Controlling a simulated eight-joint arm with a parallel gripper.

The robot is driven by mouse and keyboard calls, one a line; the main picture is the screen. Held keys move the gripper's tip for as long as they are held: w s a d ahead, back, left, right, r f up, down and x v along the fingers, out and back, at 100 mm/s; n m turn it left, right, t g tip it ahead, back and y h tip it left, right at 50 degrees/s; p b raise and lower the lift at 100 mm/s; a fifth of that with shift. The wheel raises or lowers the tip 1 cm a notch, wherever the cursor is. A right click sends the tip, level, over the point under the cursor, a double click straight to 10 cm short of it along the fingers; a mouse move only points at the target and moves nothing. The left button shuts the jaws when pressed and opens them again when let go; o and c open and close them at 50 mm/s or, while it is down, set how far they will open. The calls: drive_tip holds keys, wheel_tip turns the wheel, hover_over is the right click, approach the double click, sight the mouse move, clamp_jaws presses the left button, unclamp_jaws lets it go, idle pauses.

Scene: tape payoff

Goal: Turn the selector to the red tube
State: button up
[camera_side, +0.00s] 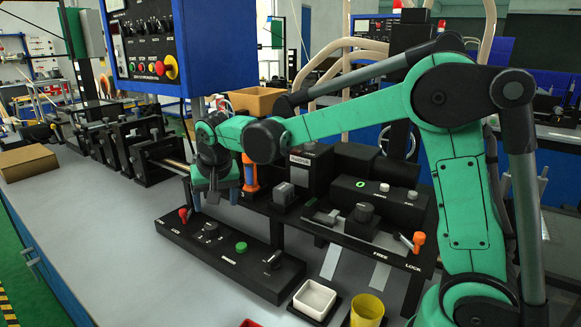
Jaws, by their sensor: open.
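My gripper (215,200) points down above the left part of a black control panel (235,260); its two fingers are apart with nothing seen between them. The panel carries a red-handled lever (184,213) at its left end, a small knob (209,228), a green button (241,247) and a black rotary knob with a pointer (273,259) at the right. I cannot tell which knob is the selector, as the labels are too small to read. No clearly red tube can be made out.
A white tray (314,300) and yellow cup (367,310) stand in front.

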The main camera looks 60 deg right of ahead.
drive_tip(key=m+g, duration=0.1)
drive_tip(key=m, duration=0.1)
hover_over(211, 226)
drive_tip(key=s+a, duration=0.2)
drive_tip(key=shift+h, duration=0.4)
drive_tip(key=f, duration=0.4)
drive_tip(key=shift+w+d+f, duration=0.15)
drive_tip(key=shift+w+d, duration=0.05)
drive_tip(key=x, duration=0.5)
drive_tip(key=shift+f, duration=0.3)
clamp_jaws()
